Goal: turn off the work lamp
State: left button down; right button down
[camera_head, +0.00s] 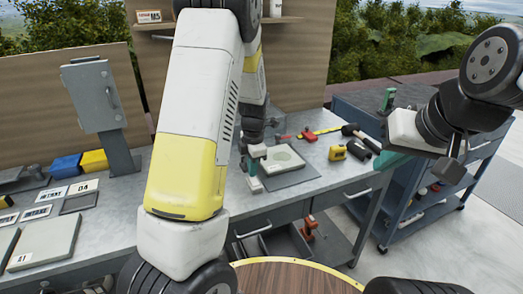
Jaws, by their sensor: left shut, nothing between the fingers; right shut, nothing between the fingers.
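No work lamp can be made out for certain in the head view. A grey box (92,95) stands on a post at the left of the bench, with a small handle on its right side. My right gripper (393,163) is shut and empty at the right, in front of the blue cart. Neither gripper is near the grey box.
The grey bench (125,205) holds blue (66,166) and yellow (94,161) blocks, label plates (83,187), a yellow tape measure (337,153) and a black-headed mallet (352,130). A blue cart (343,108) stands at the right. A round wooden top (290,278) is in front.

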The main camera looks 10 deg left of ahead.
pick_arm(q)
jog(key=shift+w+f, duration=0.1)
jog(key=shift+f, duration=0.65)
jog(key=shift+a+f, duration=0.1)
jog(key=shift+f, duration=0.1)
jog(key=shift+s+d+r, duration=0.2)
jog(key=shift+s+d, duration=0.25)
jog(key=shift+s, duration=0.2)
